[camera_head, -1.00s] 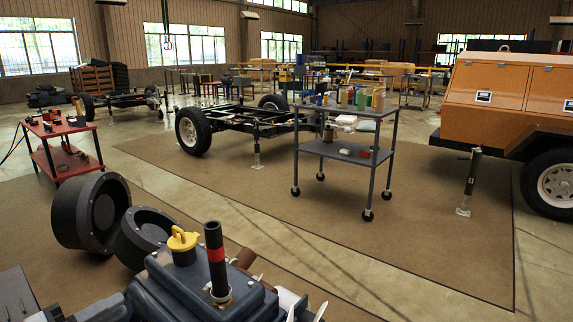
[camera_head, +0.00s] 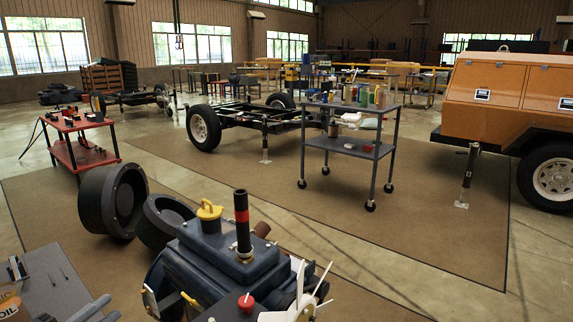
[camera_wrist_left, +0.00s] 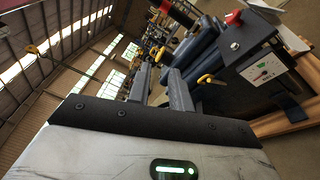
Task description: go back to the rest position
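My left gripper (camera_head: 112,306) shows only as grey fingertips at the bottom left edge of the head view. In the left wrist view its two dark fingers (camera_wrist_left: 160,85) stand apart with nothing between them, so it is open and empty. My right gripper is in neither view. The blue-grey engine (camera_head: 215,268), with a yellow cap (camera_head: 209,211) and a black pipe with a red band (camera_head: 242,225), stands right of my left gripper, apart from it.
Two black drums (camera_head: 112,200) stand behind the engine. A grey surface (camera_head: 50,278) with thin tools lies at the left. A red cart (camera_head: 80,145), a grey shelf cart (camera_head: 350,148) and an orange trailer (camera_head: 510,100) stand farther off. Brown mat (camera_head: 440,225) between them is clear.

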